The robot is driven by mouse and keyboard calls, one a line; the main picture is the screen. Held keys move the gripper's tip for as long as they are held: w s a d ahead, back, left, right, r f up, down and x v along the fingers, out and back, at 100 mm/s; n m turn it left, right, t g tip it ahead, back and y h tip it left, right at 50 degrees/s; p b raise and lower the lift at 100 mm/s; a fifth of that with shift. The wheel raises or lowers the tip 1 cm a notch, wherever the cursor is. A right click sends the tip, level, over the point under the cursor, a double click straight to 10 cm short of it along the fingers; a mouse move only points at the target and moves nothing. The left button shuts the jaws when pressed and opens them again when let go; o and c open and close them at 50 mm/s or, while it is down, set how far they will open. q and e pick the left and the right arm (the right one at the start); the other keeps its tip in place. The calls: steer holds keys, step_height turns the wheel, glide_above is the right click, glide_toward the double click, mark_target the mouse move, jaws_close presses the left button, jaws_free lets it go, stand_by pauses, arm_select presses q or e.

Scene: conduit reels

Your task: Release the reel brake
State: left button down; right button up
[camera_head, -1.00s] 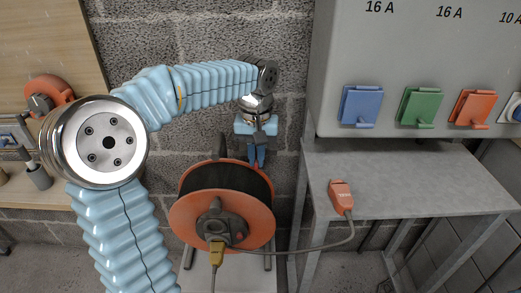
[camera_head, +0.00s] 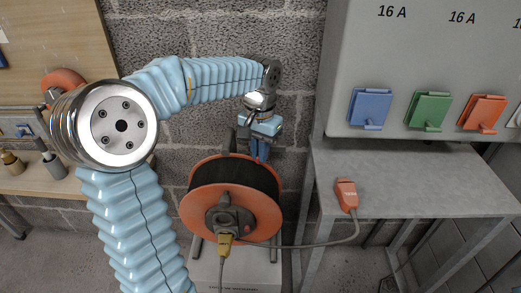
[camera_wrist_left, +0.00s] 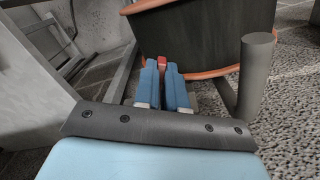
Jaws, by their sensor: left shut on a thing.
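The cable reel (camera_head: 268,215) has orange flanges and a black drum. It stands on a pale base in front of the block wall. My left gripper (camera_head: 261,153) is at the reel's upper right rim, with its blue fingers pointing down. In the left wrist view, the gripper's fingers (camera_wrist_left: 164,72) are closed on a small red piece (camera_wrist_left: 162,62), which looks like the brake lever's tip. The rest of that lever is hidden behind the fingers. The reel (camera_wrist_left: 205,40) shows just beyond them. My right gripper is not in view.
A grey post (camera_wrist_left: 257,75) stands close to the right of the fingers in the left wrist view. A yellow plug (camera_head: 225,243) sits at the reel's hub. An orange connector (camera_head: 346,194) lies on the grey table (camera_head: 430,180), below a cabinet with coloured sockets (camera_head: 370,108).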

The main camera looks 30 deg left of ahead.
arm_select(q)
steer(key=c, duration=1.2)
jaws_free()
step_height(320, 180, up, 14)
steer(key=p, duration=0.2)
steer(key=shift+f, duration=0.15)
